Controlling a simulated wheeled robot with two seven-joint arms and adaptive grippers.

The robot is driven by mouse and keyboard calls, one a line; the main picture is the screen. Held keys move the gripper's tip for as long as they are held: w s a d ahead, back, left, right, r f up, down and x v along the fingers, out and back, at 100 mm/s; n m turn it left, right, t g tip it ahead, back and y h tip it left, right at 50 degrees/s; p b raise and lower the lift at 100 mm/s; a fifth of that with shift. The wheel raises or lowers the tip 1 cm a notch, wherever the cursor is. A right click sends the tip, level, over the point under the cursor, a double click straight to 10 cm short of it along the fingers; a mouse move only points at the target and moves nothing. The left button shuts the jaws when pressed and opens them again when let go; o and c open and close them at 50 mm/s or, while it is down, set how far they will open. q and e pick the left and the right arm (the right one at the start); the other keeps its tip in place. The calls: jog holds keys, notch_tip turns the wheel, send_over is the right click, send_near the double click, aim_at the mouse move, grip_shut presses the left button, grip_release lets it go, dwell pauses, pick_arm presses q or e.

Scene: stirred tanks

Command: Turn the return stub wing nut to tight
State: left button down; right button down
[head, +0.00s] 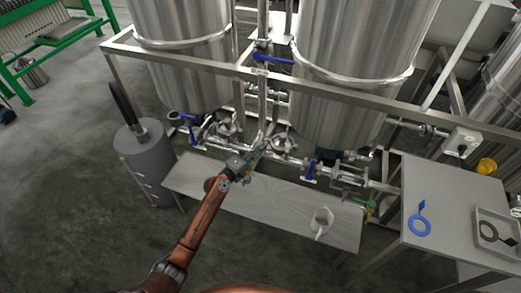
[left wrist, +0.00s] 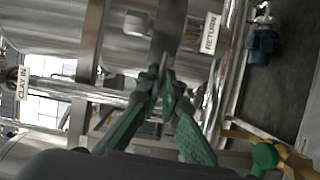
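My left arm reaches in from the lower left in the head view, and my left gripper (head: 262,150) is at the pipework in front of the two tanks. In the left wrist view its green-padded fingers (left wrist: 164,84) come close together at the tips, against steel pipework near the RETURN label (left wrist: 210,33). I cannot make out the return stub wing nut clearly; the fingertips cover that spot. Whether they hold it or only stand around it I cannot tell. My right gripper is not in view.
A steel frame rail (head: 200,62) runs across above the pipework. A side table (head: 450,190) holds a blue ring-shaped tool (head: 420,220) and a tray (head: 499,228). A grey cylinder (head: 148,160) stands left.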

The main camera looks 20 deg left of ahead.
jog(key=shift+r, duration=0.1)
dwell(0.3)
pick_arm(q)
jog(key=shift+d+r+m+g+y+p, duration=0.15)
jog(key=shift+m+g+y+p, duration=0.6)
jog(key=shift+m+p, duration=1.75)
jog(key=shift+d+r+m+g+y+p, duration=0.15)
jog(key=shift+m+y+p, duration=1.4)
jog(key=shift+p, duration=1.7)
jog(key=shift+d+r+m+g+y+p, duration=0.15)
jog(key=shift+m+g+y+p, duration=0.55)
jog(key=shift+m+p, duration=1.85)
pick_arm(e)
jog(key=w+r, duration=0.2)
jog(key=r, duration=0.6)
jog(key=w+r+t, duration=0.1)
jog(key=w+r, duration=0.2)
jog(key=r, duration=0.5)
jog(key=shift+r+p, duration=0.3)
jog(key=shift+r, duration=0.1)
pick_arm(q)
jog(key=shift+t+y, duration=0.3)
jog(key=shift+y, duration=0.1)
jog(key=c, duration=2.2)
grip_release()
jog(key=shift+o, duration=0.2)
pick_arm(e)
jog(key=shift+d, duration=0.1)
